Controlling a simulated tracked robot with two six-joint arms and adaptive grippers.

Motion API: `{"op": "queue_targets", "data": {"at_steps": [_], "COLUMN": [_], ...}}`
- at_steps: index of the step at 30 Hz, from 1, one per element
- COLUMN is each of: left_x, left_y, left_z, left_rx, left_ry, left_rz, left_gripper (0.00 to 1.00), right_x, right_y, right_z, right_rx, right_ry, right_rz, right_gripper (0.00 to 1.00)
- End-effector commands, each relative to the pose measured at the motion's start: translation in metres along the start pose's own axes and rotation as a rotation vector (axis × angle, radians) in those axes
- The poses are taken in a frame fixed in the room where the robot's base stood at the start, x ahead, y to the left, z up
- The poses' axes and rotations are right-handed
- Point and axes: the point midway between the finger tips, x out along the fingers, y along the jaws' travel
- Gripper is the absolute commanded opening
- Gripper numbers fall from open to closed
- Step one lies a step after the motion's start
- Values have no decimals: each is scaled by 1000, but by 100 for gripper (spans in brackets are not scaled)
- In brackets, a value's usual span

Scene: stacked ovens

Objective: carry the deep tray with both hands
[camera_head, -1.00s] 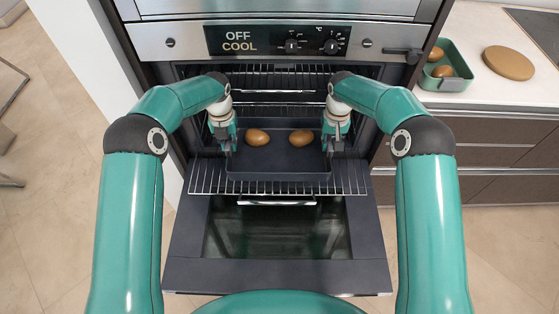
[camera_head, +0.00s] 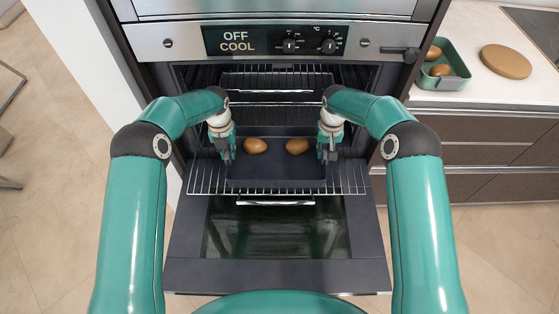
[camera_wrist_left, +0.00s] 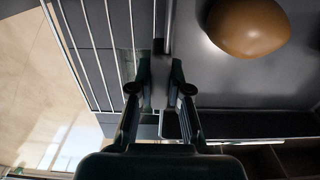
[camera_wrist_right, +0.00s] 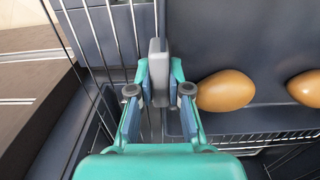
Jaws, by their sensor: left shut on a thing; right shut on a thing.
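The deep tray (camera_head: 276,173) is dark and sits level at the oven mouth, over the pulled-out wire rack. Two brown, rounded food pieces lie in it, a left one (camera_head: 255,146) and a right one (camera_head: 297,146). My left gripper (camera_head: 227,156) is shut on the tray's left side; its fingers (camera_wrist_left: 160,88) also show in the left wrist view. My right gripper (camera_head: 327,156) is shut on the tray's right side, with a grey upright grip (camera_wrist_right: 158,65) between its fingers in the right wrist view. I cannot tell whether the tray touches the rack.
The wire rack (camera_head: 349,178) sticks out over the lowered oven door (camera_head: 277,272). Another rack (camera_head: 275,80) is higher in the cavity. On the counter at right are a green container (camera_head: 446,83) with brown pieces and a round wooden board (camera_head: 506,62). The panel (camera_head: 275,40) reads OFF COOL.

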Motion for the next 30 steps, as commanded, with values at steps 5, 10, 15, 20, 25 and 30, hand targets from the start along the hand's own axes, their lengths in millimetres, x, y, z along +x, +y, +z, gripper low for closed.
{"op": "queue_targets", "data": {"at_steps": [5, 10, 15, 20, 25, 30], "left_x": [0, 0, 0, -1, -13, -41], "left_y": [0, 0, 0, 0, 0, 0], "left_z": [0, 0, 0, 0, 1, 1], "left_rx": [0, 0, 0, 0, 0, 1], "left_ry": [0, 0, 0, 0, -3, -4], "left_rz": [0, 0, 0, 0, 0, 0], "left_gripper": [42, 42, 42, 42, 42, 42], "right_x": [0, 0, 0, 0, 0, 0], "right_y": [0, 0, 0, 0, 0, 0], "right_z": [0, 0, 0, 0, 0, 0], "right_rx": [0, 0, 0, 0, 0, 0], "right_ry": [1, 0, 0, 0, 0, 0], "right_rz": [0, 0, 0, 0, 0, 0], "right_gripper": [42, 42, 42, 42, 42, 42]}}
